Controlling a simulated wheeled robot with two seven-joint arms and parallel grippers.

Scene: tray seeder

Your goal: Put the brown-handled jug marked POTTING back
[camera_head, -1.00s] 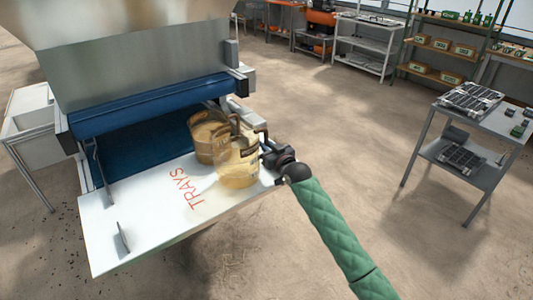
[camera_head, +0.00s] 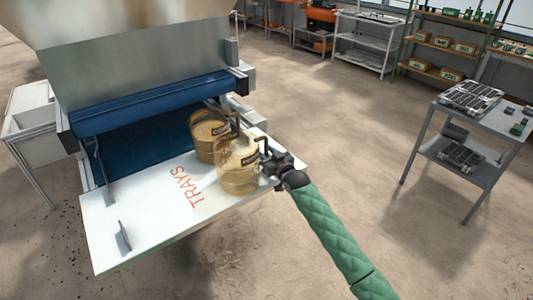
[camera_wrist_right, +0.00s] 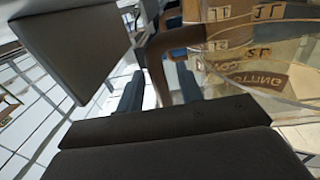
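A clear jug (camera_head: 239,178) with tan contents and a brown handle stands on the front right of the white shelf marked TRAYS (camera_head: 150,222). In the right wrist view its brown handle (camera_wrist_right: 157,62) passes between my right gripper's fingers (camera_wrist_right: 158,90), with a gap beside it, so the gripper looks open around the handle. The jug's label (camera_wrist_right: 245,80) is tilted and partly readable, ending in letters like TING. My right gripper (camera_head: 268,164) is at the jug's right side. A second similar jug (camera_head: 207,147) stands just behind. My left gripper is out of view.
A blue roller (camera_head: 150,103) and blue belt (camera_head: 140,150) lie behind the shelf. A small upright bracket (camera_head: 122,238) stands at its front left. A grey cart (camera_head: 478,125) with black trays is at the right. The floor between is clear.

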